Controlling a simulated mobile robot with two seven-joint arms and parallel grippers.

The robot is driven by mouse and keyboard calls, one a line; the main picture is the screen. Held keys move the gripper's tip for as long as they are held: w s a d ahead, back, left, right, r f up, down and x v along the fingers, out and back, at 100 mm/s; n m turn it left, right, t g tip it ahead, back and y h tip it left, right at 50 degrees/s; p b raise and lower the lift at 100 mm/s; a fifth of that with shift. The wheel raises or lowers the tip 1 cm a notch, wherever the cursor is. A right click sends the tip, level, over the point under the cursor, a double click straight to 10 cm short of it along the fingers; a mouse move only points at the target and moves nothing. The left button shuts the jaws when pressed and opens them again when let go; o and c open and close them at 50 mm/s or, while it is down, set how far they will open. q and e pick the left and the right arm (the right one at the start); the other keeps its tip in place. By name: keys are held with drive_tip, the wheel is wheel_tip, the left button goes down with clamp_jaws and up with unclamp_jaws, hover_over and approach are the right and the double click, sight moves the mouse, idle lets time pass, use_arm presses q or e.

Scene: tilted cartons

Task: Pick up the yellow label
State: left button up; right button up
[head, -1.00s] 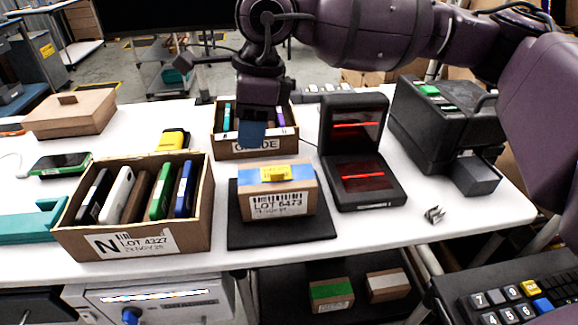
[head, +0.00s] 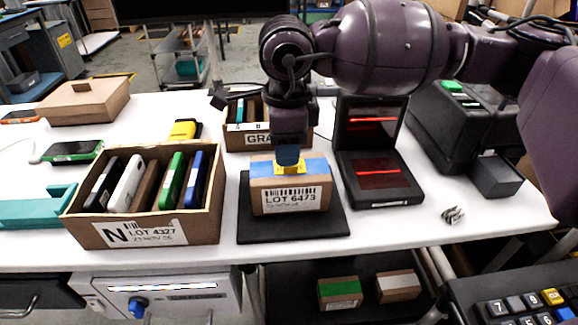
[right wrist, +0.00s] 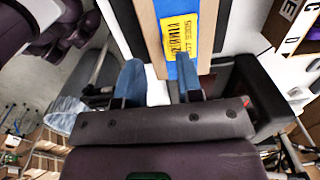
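The yellow label (head: 291,168) lies on the blue strip (head: 318,167) across the top of a small brown carton (head: 268,202) marked LOT 6473. The carton stands on a black mat (head: 333,224). My right gripper (head: 288,158) points down just above the label, and its blue fingertips partly cover it in the head view. The label (right wrist: 180,36) shows beyond the fingertips, closest to the right finger. Whether a finger touches it I cannot tell. My left gripper is not seen.
A carton of phones (head: 150,230) stands left of the mat, with a second carton (head: 245,137) behind it. A black scanner with red lines (head: 378,185) stands close on the right. A lidded brown box (head: 85,100) is at the far left.

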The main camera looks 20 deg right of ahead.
drive_tip(key=f, duration=0.3)
drive_tip(key=f+b, duration=0.1)
drive_tip(key=shift+w+f, duration=0.25)
drive_tip(key=shift+w, duration=0.15)
drive_tip(key=shift+r, duration=0.1)
clamp_jaws()
